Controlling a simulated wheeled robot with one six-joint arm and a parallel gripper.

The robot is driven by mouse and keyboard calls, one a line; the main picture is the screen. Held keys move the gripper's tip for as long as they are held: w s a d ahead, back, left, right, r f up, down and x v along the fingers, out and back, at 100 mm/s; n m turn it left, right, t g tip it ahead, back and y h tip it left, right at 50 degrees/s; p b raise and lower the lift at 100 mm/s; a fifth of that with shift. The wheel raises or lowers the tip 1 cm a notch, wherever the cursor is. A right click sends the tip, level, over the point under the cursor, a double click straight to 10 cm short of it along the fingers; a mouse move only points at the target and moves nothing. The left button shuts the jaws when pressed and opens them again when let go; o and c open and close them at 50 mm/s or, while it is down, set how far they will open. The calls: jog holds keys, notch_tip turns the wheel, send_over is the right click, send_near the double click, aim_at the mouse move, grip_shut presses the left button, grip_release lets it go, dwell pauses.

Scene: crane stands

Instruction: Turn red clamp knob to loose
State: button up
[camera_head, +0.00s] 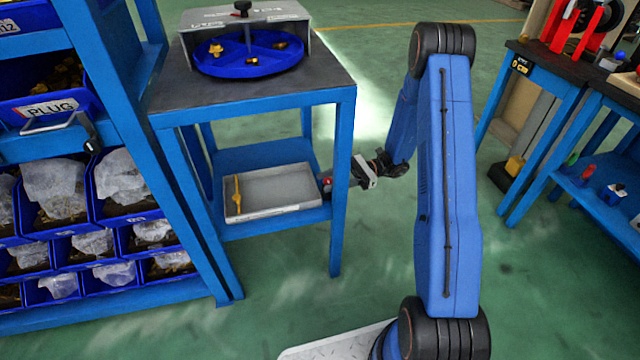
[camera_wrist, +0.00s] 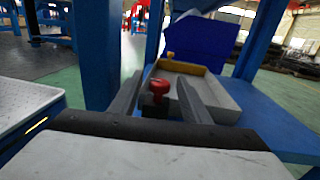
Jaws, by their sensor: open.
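The red clamp knob (camera_wrist: 158,88) stands upright at the near wall of a grey tray (camera_wrist: 215,92) in the wrist view, with a darker red stem below it. In the head view the knob (camera_head: 327,183) is a small red spot at the tray's right end. My gripper (camera_wrist: 160,82) is open, one finger left of the knob and one right of it. I cannot tell whether either finger touches it. In the head view my gripper (camera_head: 340,183) reaches in from the right beside the table's front leg. The tray (camera_head: 275,191) rests on the lower shelf.
A yellow-handled part (camera_head: 237,195) lies at the tray's left end. The blue table's front leg (camera_head: 342,190) is close to my gripper. A blue turntable dish (camera_head: 230,67) with brass fittings is on top.

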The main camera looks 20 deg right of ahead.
jog(key=w+d, duration=0.1)
jog(key=d, duration=1.2)
jog(key=shift+w, duration=0.15)
jog(key=shift+d, duration=0.1)
